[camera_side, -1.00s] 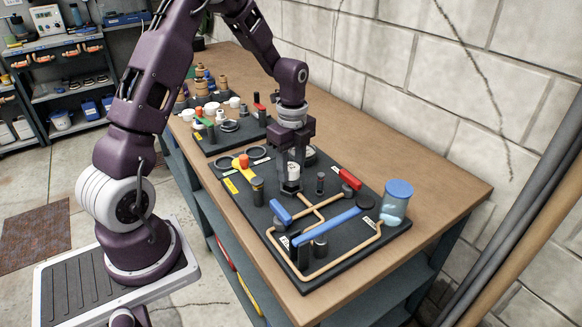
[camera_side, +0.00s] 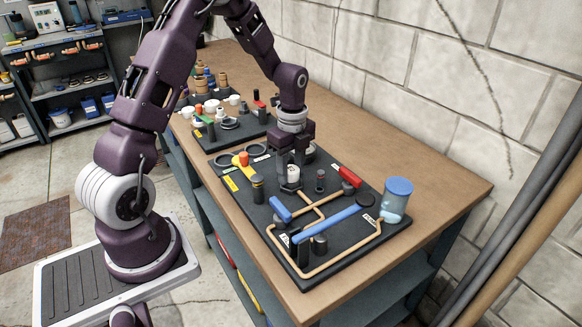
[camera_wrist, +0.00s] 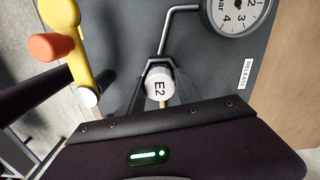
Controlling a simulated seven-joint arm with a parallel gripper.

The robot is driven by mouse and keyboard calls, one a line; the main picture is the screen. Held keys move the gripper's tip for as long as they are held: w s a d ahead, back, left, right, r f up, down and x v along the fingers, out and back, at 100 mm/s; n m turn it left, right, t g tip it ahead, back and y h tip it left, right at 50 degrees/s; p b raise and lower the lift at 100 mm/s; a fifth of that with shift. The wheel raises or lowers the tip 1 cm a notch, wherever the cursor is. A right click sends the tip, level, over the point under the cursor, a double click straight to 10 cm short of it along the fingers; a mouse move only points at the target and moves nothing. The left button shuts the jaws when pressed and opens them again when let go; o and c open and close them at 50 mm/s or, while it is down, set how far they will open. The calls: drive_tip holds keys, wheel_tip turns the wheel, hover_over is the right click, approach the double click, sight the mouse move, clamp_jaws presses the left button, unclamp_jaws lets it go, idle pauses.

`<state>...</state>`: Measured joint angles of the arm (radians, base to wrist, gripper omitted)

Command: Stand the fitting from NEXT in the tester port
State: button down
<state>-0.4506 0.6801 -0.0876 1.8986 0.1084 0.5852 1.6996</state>
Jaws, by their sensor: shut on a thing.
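The white fitting marked E2 (camera_wrist: 160,85) is upright between the fingers of my gripper (camera_wrist: 160,98), which is shut on it. In the side view the fitting (camera_side: 293,174) shows between the fingers of my gripper (camera_side: 292,178), low over the dark board. It is at a dark port (camera_side: 290,188) where the tan pipe begins. The fingers hide its lower end, so I cannot tell whether it is fully seated. In the wrist view a grey pipe runs from the gauge to behind the fitting.
A pressure gauge (camera_wrist: 238,12) and a RELEASE label (camera_wrist: 246,73) are near the fitting. A yellow lever with an orange knob (camera_wrist: 52,47) stands to the left. A parts board (camera_side: 225,140) lies behind.

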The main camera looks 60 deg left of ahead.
drive_tip(key=shift+f, duration=0.3)
idle(0.4)
drive_tip(key=c, duration=0.8)
unclamp_jaws()
drive_tip(key=shift+o, duration=0.4)
drive_tip(key=o, duration=0.3)
drive_tip(key=shift+o, duration=0.2)
drive_tip(key=shift+r, duration=0.1)
drive_tip(key=shift+r, duration=3.9)
